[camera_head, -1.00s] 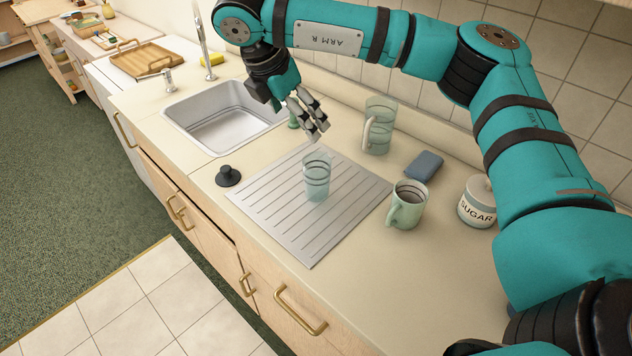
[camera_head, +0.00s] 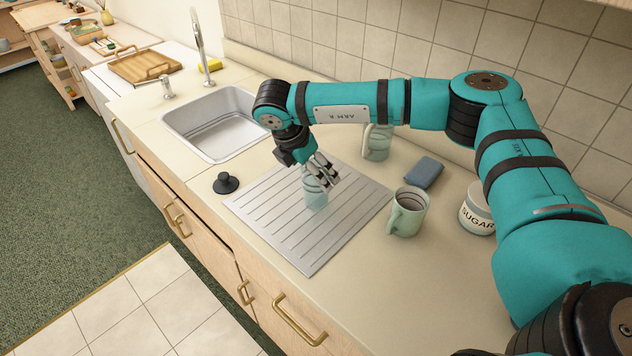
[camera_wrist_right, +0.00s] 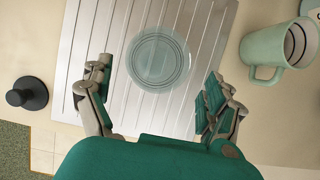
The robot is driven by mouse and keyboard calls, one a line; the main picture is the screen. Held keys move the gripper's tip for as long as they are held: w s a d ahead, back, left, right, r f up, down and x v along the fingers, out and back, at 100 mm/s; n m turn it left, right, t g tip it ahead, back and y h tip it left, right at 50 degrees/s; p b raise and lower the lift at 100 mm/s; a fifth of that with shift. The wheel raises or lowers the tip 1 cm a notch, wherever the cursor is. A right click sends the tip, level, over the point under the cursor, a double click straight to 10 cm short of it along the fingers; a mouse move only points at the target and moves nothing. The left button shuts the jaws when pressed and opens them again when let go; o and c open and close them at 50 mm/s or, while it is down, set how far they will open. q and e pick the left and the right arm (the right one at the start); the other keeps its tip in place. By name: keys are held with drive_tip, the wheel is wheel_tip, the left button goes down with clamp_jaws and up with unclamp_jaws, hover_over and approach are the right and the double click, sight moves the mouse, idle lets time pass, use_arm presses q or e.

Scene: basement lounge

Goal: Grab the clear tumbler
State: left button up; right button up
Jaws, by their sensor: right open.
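The clear tumbler (camera_head: 315,194) stands upright on the grooved drainboard (camera_head: 290,237), its upper part partly hidden by my right gripper (camera_head: 323,172) in the head view. In the right wrist view the tumbler (camera_wrist_right: 158,59) shows as a round, see-through shape. It lies just beyond the fingertips and between their lines. My right gripper (camera_wrist_right: 152,78) is open and empty, its fingers spread on either side. My left gripper is not in view.
A green mug (camera_head: 407,212) stands right of the drainboard. A sugar jar (camera_head: 477,208) stands farther right. A black stopper (camera_head: 226,183) lies left, near the sink (camera_head: 215,125).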

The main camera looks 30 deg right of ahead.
drive_tip(key=p+x, duration=0.1)
drive_tip(key=x, duration=0.2)
drive_tip(key=p+x, duration=0.1)
drive_tip(key=x, duration=0.1)
drive_tip(key=shift+w+f+p, duration=0.25)
drive_tip(key=shift+w+p, duration=0.05)
drive_tip(key=shift+d+f, duration=0.1)
drive_tip(key=shift+f, duration=0.2)
drive_tip(key=shift+c, duration=0.5)
drive_tip(key=c, duration=1.4)
drive_tip(key=shift+r, duration=0.1)
